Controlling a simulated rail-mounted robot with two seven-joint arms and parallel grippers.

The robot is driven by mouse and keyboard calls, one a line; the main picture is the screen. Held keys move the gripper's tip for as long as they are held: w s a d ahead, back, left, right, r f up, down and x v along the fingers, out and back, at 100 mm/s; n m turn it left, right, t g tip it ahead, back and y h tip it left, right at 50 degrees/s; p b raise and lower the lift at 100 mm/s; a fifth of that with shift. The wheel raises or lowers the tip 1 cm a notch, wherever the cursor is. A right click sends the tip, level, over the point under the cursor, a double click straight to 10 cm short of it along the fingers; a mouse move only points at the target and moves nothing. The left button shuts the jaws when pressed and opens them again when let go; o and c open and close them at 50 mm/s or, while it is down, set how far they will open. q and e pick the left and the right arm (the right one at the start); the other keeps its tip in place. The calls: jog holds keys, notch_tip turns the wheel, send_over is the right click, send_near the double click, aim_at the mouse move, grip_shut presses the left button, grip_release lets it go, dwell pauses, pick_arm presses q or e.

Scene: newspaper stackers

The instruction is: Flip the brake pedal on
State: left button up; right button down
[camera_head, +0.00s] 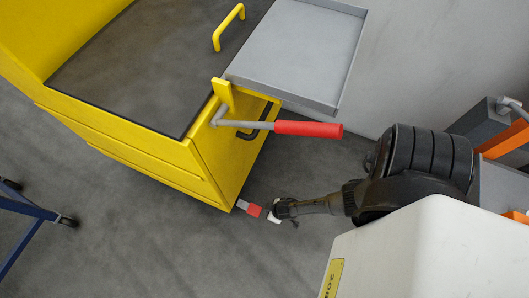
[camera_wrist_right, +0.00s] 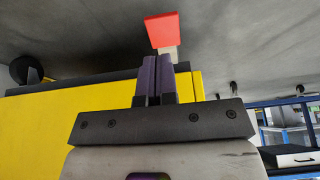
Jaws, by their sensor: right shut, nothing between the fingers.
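The brake pedal (camera_head: 253,210) is a small red pad on a grey stem, low at the near corner of the yellow cart, just above the floor. It also shows as a red block on a pale stem in the right wrist view (camera_wrist_right: 162,28), just beyond my fingertips. My right gripper (camera_head: 273,211) is just to the right of the pedal in the head view. Its dark purple fingers are shut together and empty in the wrist view (camera_wrist_right: 155,68). I cannot tell whether they touch the pedal. My left gripper is in neither view.
The yellow cart (camera_head: 120,145) has a grey tray (camera_head: 290,50) and a crank lever with a red handle (camera_head: 308,129) above the pedal. A blue frame on casters (camera_head: 30,208) stands at left. Grey machinery with orange parts (camera_head: 497,138) is at right. Floor around the pedal is clear.

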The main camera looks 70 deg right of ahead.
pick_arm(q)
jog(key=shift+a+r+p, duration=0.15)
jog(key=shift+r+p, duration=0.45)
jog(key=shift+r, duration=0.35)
pick_arm(e)
jog(key=shift+s+r, duration=0.95)
jog(key=shift+r, duration=0.15)
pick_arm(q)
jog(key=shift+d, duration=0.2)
